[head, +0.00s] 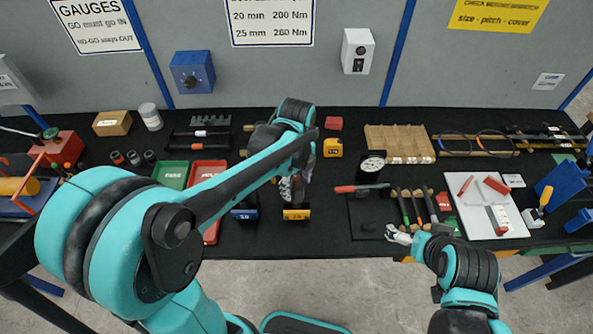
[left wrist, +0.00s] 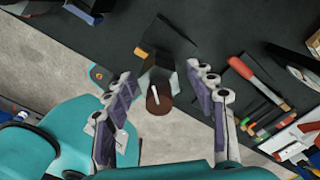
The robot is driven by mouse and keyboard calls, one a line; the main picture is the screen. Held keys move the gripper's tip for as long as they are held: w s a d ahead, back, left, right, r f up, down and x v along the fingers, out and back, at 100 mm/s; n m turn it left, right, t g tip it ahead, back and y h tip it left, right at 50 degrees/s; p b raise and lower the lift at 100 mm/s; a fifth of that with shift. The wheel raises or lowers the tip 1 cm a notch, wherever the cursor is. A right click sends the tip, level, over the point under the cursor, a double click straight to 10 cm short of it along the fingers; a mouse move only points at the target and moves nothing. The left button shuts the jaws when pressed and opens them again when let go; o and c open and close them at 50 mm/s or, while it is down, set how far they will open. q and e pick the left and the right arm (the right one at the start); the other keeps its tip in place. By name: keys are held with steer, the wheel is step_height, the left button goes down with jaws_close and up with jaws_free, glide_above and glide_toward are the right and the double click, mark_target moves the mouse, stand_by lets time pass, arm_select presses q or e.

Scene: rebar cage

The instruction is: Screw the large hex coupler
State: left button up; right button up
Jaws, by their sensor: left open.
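My left gripper (head: 291,190) reaches to the middle of the black bench, above the yellow-fronted stand (head: 296,214). In the left wrist view its two fingers (left wrist: 163,95) are spread apart. A reddish-brown round piece (left wrist: 154,107) with a white mark shows between them, beside a grey block; I cannot tell whether it is the large hex coupler. No contact with the fingers is visible. A blue-fronted stand (head: 245,213) is just left of the yellow one. My right gripper (head: 400,236) is at the bench's front edge, too small to read its opening.
Red and green trays (head: 171,174) lie left of the stands. A red-handled tool (head: 360,188), a dial gauge (head: 371,163) and a rack of dark-handled tools (head: 413,205) lie to the right. A white board (head: 486,205) is farther right.

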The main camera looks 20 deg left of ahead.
arm_select(q)
step_height(320, 180, up, 10)
steer(key=shift+s+f, duration=0.1)
stand_by(0.5)
steer(key=s+a+f+n+t+b, duration=0.2)
steer(key=s+f+n+t+b, duration=0.1)
steer(key=n, duration=0.8)
steer(key=s+a+f+n+t+b, duration=0.2)
steer(key=s+f+n+t+b, duration=0.2)
steer(key=s+f+n, duration=0.3)
step_height(320, 180, down, 2)
steer(key=n+b, duration=0.1)
steer(key=n, duration=0.4)
steer(key=shift+s+a+f, duration=0.15)
steer(key=shift+a+f, duration=0.05)
steer(key=shift+a, duration=0.1)
